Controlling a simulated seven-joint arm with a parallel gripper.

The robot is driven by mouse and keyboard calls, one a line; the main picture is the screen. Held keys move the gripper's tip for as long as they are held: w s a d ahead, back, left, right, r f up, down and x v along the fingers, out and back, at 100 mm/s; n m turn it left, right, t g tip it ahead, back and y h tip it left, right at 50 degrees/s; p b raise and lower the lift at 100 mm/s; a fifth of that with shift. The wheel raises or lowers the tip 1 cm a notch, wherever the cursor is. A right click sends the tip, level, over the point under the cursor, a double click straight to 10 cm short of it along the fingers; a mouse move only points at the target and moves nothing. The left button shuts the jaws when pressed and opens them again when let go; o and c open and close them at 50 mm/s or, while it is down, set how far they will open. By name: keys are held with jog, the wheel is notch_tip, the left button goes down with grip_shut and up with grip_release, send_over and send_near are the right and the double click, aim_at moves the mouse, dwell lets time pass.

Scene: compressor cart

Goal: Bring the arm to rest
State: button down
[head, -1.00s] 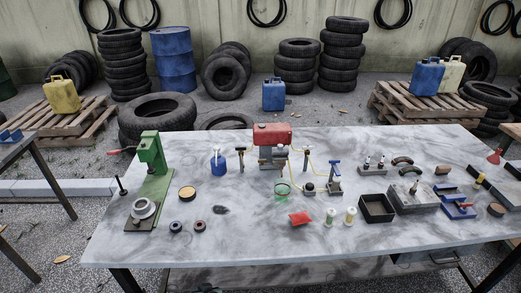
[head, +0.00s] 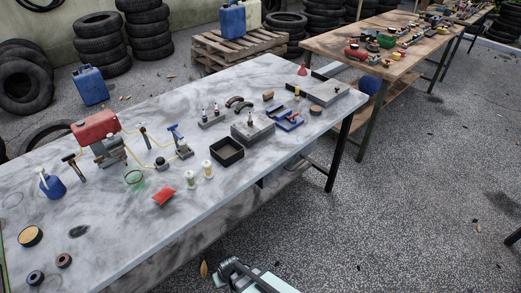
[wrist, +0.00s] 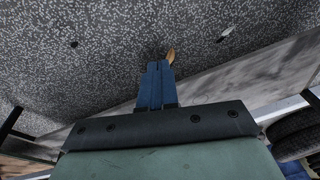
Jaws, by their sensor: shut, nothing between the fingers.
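My gripper (wrist: 158,68) shows in the wrist view with its two blue fingers together and nothing between them. It points over speckled grey ground. The pale edge of the marble-topped table (wrist: 250,80) runs to the right of the fingers, apart from them. In the head view a part of my arm shows at the bottom middle, in front of the table (head: 120,257) and off its top. The fingers cannot be made out in the head view.
The table holds a red-tanked compressor (head: 96,127), a blue jug (head: 52,186), a black tray (head: 227,152), a red piece (head: 164,197) and other small parts. A wooden table (head: 330,46) stands at the back right. The ground at right (head: 420,200) is mostly clear.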

jog(key=s+d+f+m+g+h, duration=0.1)
jog(key=d+g, duration=0.1)
jog(key=d, duration=0.7)
jog(key=s+d+f+m+g+h, duration=0.1)
jog(key=s+d+m, duration=0.1)
jog(key=d, duration=0.7)
jog(key=s+d+r+m+g, duration=0.1)
jog(key=s+d+m+g, duration=0.2)
jog(key=s+d, duration=0.8)
jog(key=d+g, duration=0.1)
jog(key=d, duration=0.2)
jog(key=shift+s+d+g, duration=0.2)
jog(key=shift+s+g, duration=0.1)
jog(key=shift+g, duration=0.1)
